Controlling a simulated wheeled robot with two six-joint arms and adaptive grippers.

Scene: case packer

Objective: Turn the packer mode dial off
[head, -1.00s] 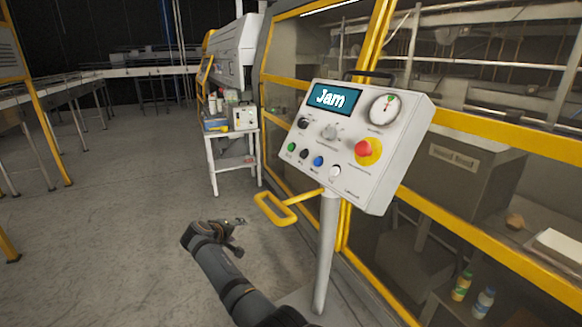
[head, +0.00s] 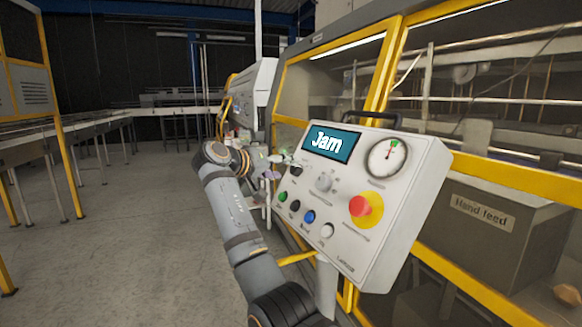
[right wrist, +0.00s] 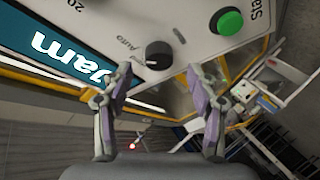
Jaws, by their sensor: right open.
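The control panel (head: 375,200) is a tilted white box on a post, with a screen (head: 332,143) reading "Jam". A small black dial (head: 296,170) sits under the screen's left end, partly hard to make out beside my gripper. In the right wrist view the black dial (right wrist: 159,54) has a pale mark and the label "auto" beside it. My right gripper (head: 277,165) is just left of the panel. In the right wrist view its two fingers (right wrist: 158,78) are spread, with the dial beyond and between them, apparently not touched. My left gripper is out of view.
A green button (head: 283,196), a blue button (head: 309,216) and a red emergency stop (head: 366,207) are close by. The yellow-framed machine stands behind the panel. Open floor (head: 130,240) lies to the left.

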